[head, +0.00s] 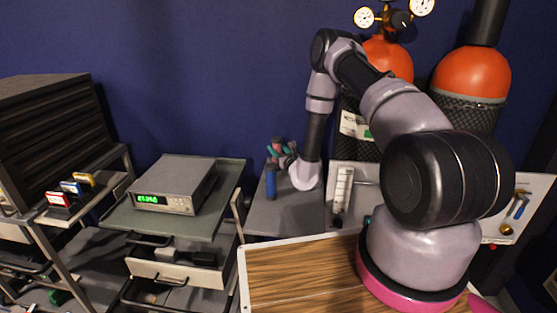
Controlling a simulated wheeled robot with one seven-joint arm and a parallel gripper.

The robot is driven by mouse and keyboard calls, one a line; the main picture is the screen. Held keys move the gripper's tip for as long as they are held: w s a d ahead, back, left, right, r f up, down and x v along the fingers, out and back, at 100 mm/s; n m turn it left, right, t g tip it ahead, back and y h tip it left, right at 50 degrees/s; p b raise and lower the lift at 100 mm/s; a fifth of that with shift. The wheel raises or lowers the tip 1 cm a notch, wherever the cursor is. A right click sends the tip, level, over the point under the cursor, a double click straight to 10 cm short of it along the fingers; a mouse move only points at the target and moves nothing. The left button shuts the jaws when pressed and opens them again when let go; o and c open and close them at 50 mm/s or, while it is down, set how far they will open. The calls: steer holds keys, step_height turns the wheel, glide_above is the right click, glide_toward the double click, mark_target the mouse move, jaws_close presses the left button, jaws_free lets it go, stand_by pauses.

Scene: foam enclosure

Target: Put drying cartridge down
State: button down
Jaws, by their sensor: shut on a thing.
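The drying cartridge looks to be the upright blue cylinder (271,182) with a darker top, at the left side of the grey surface (285,217) against the blue wall. My gripper (275,159), with teal and pink parts, is at the cylinder's upper end and is shut on it. My arm arches over from the right and its wrist ends just right of the cylinder. The fingertips are small and partly hidden, so the exact grip is unclear. I cannot tell whether the cylinder's base touches the surface.
A grey instrument (175,184) with a green display stands on a cart at left, above an open drawer (180,268). A clear tube on a white panel (342,190) is right of my wrist. Orange-topped gas cylinders (472,75) stand behind. A wooden top (300,275) is in front.

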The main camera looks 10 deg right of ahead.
mark_target(278, 170)
steer(key=shift+f, duration=1.8)
steer(key=shift+f, duration=0.1)
steer(key=shift+c, duration=1.5)
jaws_free()
steer(key=shift+s, duration=0.15)
steer(key=v, duration=1.1)
steer(key=shift+s+d, duration=0.15)
steer(key=shift+s, duration=0.2)
